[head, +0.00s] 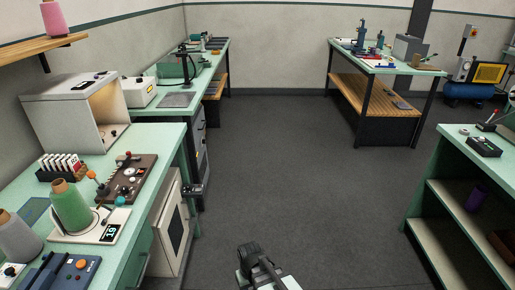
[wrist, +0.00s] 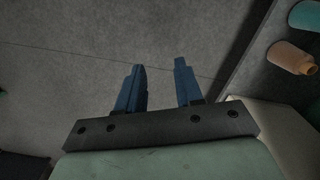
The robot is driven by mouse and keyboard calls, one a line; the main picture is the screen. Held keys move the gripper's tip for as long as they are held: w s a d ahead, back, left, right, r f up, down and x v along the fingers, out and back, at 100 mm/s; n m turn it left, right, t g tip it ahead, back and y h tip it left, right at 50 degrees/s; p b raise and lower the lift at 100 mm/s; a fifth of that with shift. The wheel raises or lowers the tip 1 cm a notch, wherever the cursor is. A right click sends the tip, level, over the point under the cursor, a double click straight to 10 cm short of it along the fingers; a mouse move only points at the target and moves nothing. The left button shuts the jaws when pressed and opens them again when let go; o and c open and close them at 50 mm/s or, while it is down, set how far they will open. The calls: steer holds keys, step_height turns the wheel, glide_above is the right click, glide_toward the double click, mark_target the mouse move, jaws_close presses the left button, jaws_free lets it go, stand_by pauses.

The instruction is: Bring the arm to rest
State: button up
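My gripper (wrist: 160,82) shows in the wrist view with its two blue fingers apart and nothing between them. Grey floor lies behind the fingers. In the head view a dark part of my arm (head: 258,262) shows at the bottom middle, above the open floor; the fingers cannot be made out there.
A mint workbench (head: 150,137) on the left holds a green yarn cone (head: 70,207) on a scale and a brown control panel (head: 128,180). A mint shelf unit (head: 430,196) stands at right, and a table (head: 395,67) at the back. The floor (head: 290,150) between is clear.

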steer(key=s+d+f+m+g, duration=0.2)
steer(key=s+d+f, duration=0.6)
steer(key=s, duration=0.4)
steer(key=s+d+f+m+g, duration=0.2)
steer(key=s+d+f+g, duration=0.2)
steer(key=s+d+f, duration=0.5)
steer(key=s+d, duration=0.2)
steer(key=s, duration=0.2)
steer(key=shift+s+d+f, duration=0.15)
steer(key=shift+f, duration=0.05)
